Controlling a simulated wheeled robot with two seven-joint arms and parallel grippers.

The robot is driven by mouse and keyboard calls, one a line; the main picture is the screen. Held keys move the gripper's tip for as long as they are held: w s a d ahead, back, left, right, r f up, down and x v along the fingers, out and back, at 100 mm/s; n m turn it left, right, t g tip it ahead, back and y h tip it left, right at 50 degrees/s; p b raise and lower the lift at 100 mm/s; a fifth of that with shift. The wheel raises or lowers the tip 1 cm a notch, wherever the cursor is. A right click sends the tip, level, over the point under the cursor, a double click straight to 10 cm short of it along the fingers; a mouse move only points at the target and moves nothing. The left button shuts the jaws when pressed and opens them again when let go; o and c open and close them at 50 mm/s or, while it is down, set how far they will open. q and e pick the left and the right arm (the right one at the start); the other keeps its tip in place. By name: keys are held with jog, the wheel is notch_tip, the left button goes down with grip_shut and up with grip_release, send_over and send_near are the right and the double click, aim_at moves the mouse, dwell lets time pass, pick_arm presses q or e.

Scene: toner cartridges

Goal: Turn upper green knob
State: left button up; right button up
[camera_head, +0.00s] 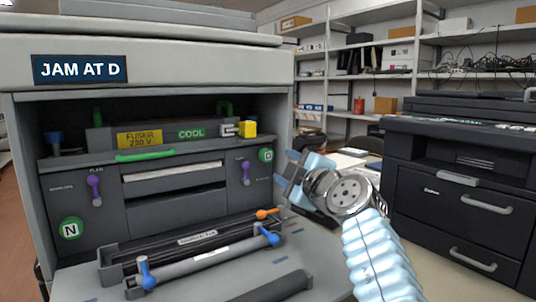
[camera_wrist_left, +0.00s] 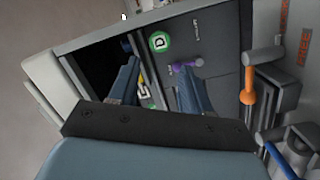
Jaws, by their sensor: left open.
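The upper green knob, a round green disc marked D (camera_head: 265,155), is on the right side of the printer's inner front panel. In the left wrist view the green D disc (camera_wrist_left: 159,42) lies just beyond my fingertips. A lower green disc marked N (camera_head: 70,228) is at the panel's lower left. My left gripper (camera_head: 288,172) is just right of the D disc, its fingers toward the panel. In the left wrist view my left gripper (camera_wrist_left: 158,66) is open, with the fingers apart and no object held between them. My right gripper is not in view.
Purple levers (camera_head: 95,188) (camera_head: 245,172) are on the panel. A fuser unit (camera_head: 140,139) with a yellow label sits above. A roller with blue ends (camera_head: 205,258) and an orange lever (camera_head: 267,213) are in front.

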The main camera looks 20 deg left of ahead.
aim_at(268, 155)
pick_arm(q)
jog(key=p+x, duration=0.2)
jog(key=x, duration=0.7)
jog(key=shift+w+a, duration=0.15)
jog(key=c, duration=0.8)
jog(key=shift+o, duration=0.2)
jog(key=shift+m+b, duration=0.4)
jog(key=shift+m, duration=0.4)
jog(key=shift+m+g, duration=0.3)
jog(key=shift+m, duration=0.3)
